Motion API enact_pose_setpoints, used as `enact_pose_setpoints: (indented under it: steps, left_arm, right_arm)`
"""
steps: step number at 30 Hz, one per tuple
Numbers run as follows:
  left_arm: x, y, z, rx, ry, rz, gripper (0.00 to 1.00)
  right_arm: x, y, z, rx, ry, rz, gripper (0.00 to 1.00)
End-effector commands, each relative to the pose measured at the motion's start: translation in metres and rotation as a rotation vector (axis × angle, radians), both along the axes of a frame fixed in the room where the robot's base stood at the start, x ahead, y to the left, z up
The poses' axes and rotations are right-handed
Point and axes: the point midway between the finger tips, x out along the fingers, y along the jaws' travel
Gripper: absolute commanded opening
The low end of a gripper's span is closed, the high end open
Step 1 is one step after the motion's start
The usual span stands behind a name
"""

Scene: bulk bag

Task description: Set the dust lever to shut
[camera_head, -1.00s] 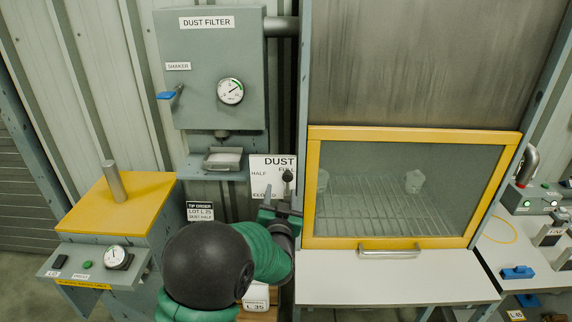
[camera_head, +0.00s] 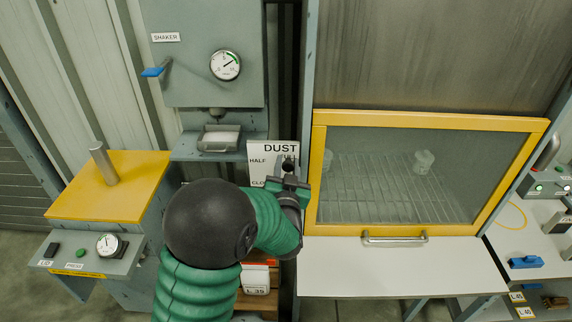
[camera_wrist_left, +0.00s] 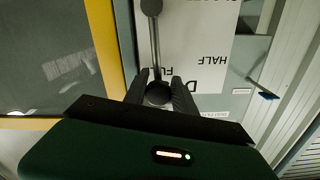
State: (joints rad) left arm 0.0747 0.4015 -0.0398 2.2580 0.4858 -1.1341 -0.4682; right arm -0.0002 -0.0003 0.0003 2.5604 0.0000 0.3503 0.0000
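The dust lever has a round black knob (camera_wrist_left: 158,95) on a thin rod that runs to a pivot at the top of the left wrist view. The knob (camera_head: 288,166) stands beside the FULL end of the white DUST card (camera_head: 258,160), whose marks are FULL, HALF and CLOSED. My left gripper (camera_head: 291,172) is at the knob, with one finger on each side of it. In the left wrist view the fingers (camera_wrist_left: 160,84) look closed up against the knob. My right gripper is out of view.
The yellow-framed hood window (camera_head: 420,175) with its handle (camera_head: 394,239) is close right of my left gripper. The dust filter box (camera_head: 205,55) with a blue-handled shaker lever (camera_head: 153,72) is up left. A yellow-topped press stand (camera_head: 125,190) is at left.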

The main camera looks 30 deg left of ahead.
Motion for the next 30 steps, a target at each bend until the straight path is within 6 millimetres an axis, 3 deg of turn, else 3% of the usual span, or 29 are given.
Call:
enact_pose_setpoints:
  steps: [1,6,30]
  left_arm:
    - [-0.0002,-0.0003,0.0002,0.000,0.000,0.001,0.22]
    - [-0.0007,-0.0004,0.0003,-0.001,0.000,-0.001,0.00]
    - [-0.0017,-0.0007,-0.0007,-0.002,0.002,-0.002,0.00]
  right_arm:
    - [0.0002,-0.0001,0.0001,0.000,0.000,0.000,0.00]
    - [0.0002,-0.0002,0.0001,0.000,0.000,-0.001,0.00]
    - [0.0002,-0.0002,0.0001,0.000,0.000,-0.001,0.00]
